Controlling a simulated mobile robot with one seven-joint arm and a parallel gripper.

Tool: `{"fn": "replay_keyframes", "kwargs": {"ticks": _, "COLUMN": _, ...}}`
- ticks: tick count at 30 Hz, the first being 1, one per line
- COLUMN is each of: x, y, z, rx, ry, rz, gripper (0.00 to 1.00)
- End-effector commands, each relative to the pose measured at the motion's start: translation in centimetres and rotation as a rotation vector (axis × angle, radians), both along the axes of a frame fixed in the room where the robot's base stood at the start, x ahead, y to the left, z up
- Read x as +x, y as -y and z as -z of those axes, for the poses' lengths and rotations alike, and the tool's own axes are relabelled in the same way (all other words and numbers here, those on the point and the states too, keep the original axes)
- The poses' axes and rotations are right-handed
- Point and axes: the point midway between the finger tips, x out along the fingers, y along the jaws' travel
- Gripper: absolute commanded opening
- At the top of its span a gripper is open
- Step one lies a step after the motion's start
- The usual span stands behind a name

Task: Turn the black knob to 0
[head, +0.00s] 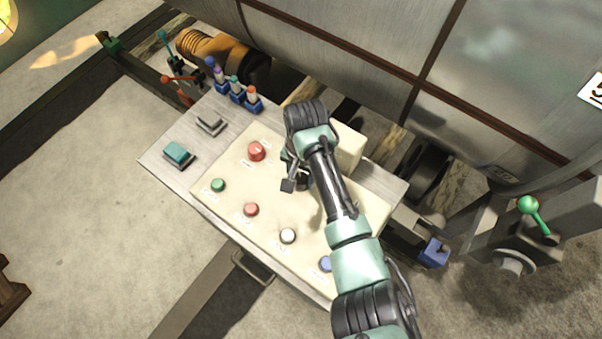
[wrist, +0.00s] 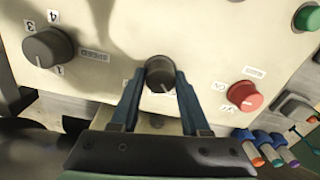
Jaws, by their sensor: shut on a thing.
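A black knob (wrist: 159,72) with a pale pointer mark sits on the cream panel in the middle of the wrist view. My gripper (wrist: 157,84) is shut on this knob, with one blue finger on each side of it. The fingers and the knob hide most of its label, so I cannot read its setting. In the head view my gripper (head: 293,178) is over the panel, and my arm hides the black knob there.
Another dark knob (wrist: 48,47), marked 1, 3 and 4, is to the left in the wrist view. A red knob (wrist: 243,95) is close on the right. Colored buttons, including a white one (head: 288,236), line the panel's front.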

Motion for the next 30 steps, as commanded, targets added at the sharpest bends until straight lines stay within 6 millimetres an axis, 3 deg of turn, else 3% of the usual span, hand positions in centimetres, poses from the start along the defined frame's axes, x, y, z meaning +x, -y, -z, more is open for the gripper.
{"fn": "replay_keyframes", "kwargs": {"ticks": 13, "x": -0.11, "y": -0.12, "z": -0.18, "rx": 0.002, "ry": -0.004, "rz": 0.095, "gripper": 0.00}}
{"fn": "replay_keyframes", "kwargs": {"ticks": 30, "x": -0.11, "y": -0.12, "z": -0.14, "rx": 0.001, "ry": -0.002, "rz": 0.549, "gripper": 0.00}}
